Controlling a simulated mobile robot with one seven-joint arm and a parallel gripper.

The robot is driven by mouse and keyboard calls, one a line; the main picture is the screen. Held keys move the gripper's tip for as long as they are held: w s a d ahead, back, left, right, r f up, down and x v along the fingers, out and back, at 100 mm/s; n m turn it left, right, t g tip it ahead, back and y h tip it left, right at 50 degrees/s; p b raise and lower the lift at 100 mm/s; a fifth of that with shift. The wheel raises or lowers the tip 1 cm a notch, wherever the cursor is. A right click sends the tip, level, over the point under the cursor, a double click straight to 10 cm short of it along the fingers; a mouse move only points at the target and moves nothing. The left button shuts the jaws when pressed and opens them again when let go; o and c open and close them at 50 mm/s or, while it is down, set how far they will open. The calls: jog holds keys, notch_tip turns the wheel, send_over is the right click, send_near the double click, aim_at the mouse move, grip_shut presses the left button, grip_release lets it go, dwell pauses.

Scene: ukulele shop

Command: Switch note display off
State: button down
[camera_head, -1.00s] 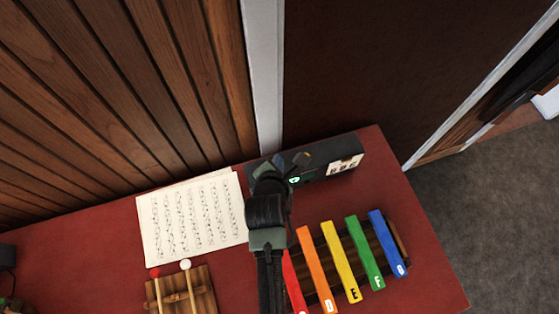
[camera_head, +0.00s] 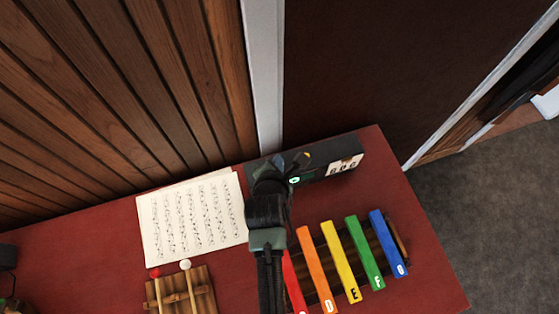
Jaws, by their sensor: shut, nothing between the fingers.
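The note display (camera_head: 320,150) is a dark box at the back of the red table, with a pale panel (camera_head: 344,166) of small dark marks at its right end. A small lit green spot (camera_head: 294,180) shows on its front, just right of my gripper. My gripper (camera_head: 301,160) is at the box's left part, with its fingertips over or against it; I cannot tell if they touch. The fingers look shut and hold nothing. My wrist and arm hide the left part of the box's front.
A xylophone with coloured bars (camera_head: 337,262) lies in front of the box, partly under my arm. Sheet music (camera_head: 192,220) lies to the left. Two mallets rest on a wooden block (camera_head: 202,294). A slatted wall (camera_head: 120,90) and a dark panel stand behind the table.

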jog(key=shift+f, duration=0.15)
jog(key=shift+f, duration=0.3)
dwell(0.5)
jog(key=shift+r+p, duration=0.4)
jog(key=shift+p, duration=0.1)
notch_tip(320, 180, up, 6)
jog(key=p, duration=0.6)
dwell(0.5)
